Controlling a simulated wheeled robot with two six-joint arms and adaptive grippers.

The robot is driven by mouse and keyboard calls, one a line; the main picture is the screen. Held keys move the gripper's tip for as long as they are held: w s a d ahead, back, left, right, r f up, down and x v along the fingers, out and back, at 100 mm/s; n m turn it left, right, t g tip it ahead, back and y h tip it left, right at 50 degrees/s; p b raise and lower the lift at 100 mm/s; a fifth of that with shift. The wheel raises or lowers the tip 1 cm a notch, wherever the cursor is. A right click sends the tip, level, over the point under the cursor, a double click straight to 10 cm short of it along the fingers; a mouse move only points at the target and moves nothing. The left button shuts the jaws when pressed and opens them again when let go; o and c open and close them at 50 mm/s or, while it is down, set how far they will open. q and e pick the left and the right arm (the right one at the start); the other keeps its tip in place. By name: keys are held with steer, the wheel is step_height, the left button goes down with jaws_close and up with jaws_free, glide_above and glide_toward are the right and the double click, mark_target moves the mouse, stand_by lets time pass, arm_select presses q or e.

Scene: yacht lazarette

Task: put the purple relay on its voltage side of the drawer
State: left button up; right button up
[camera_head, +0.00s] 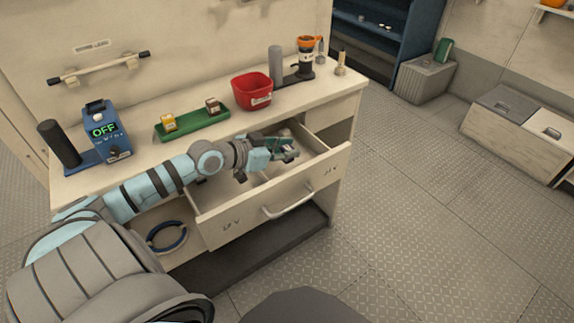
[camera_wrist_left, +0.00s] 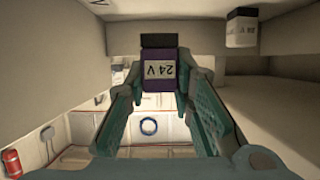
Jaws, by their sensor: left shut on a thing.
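My left gripper (camera_head: 282,149) is shut on the purple relay, over the right part of the open drawer (camera_head: 275,200). In the left wrist view the purple relay (camera_wrist_left: 159,72) has a black end and a white label reading 24 V, and sits between the fingertips (camera_wrist_left: 160,90). In the head view the relay is small and mostly covered by the fingers. The drawer front carries a voltage mark at its left end, seemingly 12 V, and another at its right end, seemingly 24 V. A white relay-like block (camera_wrist_left: 242,28) shows in the left wrist view. My right gripper is not in view.
On the bench top are a green tray (camera_head: 194,126) with a yellow relay (camera_head: 169,122) and a dark relay (camera_head: 212,105), a red bin (camera_head: 252,92), and a blue device (camera_head: 107,131) showing OFF. The drawer walls surround my gripper closely.

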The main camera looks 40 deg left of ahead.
mark_target(287, 162)
arm_select(q)
step_height(287, 162, down, 4)
steer(key=shift+f+b, duration=0.15)
steer(key=shift+b, duration=0.75)
steer(key=shift+f, duration=0.1)
steer(key=o, duration=1)
